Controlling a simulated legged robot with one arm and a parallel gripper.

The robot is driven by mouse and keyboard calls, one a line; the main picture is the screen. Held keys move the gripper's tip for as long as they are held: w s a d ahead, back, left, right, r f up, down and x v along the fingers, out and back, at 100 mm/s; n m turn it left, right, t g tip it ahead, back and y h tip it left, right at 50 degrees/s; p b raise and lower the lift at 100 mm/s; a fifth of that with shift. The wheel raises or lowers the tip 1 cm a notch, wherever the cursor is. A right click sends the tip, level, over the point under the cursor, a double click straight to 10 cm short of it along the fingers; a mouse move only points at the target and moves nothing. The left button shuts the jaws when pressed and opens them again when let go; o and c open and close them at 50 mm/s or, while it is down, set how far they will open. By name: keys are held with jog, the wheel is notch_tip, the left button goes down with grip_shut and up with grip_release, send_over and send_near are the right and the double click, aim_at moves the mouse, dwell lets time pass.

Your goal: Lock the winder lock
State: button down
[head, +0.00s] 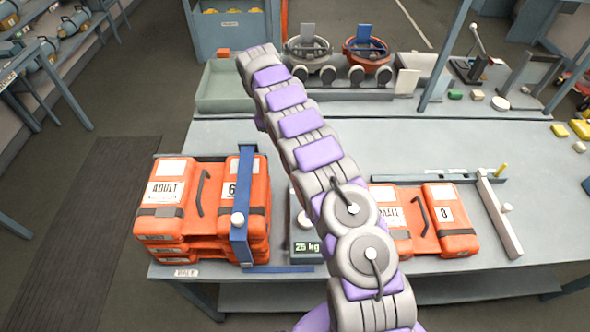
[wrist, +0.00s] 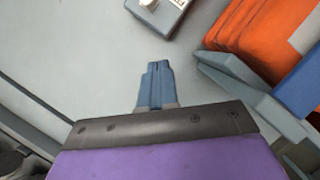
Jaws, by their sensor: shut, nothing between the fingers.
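My gripper (wrist: 157,66) shows in the wrist view with its blue-grey fingers together and nothing between them. It is over a pale grey surface, apart from the things around it. In the head view my arm reaches up and away, and its bent far end hides the fingers. No part is clearly marked as the winder lock. A device with an upright lever (head: 477,40) stands at the back right. A blue upright bar with a white knob (head: 237,219) is at the orange stack. A pale bar with a white knob (head: 506,208) lies at the right.
Orange packs (head: 165,190) are stacked at the left of the table, with another orange pack (head: 446,213) right of my arm. A 25 kg display (head: 307,247) is between them. A green tray (head: 225,92) and two round-topped units (head: 366,52) stand behind. The table's middle right is clear.

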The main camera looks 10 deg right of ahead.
jog(key=s+d+f+b, duration=0.1)
jog(key=s+f, duration=0.1)
jog(key=s+d+f+b, duration=0.1)
jog(key=s+d+f, duration=0.1)
jog(key=f, duration=0.1)
jog(key=s+d+f+b, duration=0.1)
jog(key=d+f, duration=0.1)
jog(key=shift+s+f, duration=0.15)
jog(key=shift+s, duration=0.25)
jog(key=shift+s+a, duration=0.1)
jog(key=shift+a, duration=0.15)
jog(key=shift+d, duration=0.1)
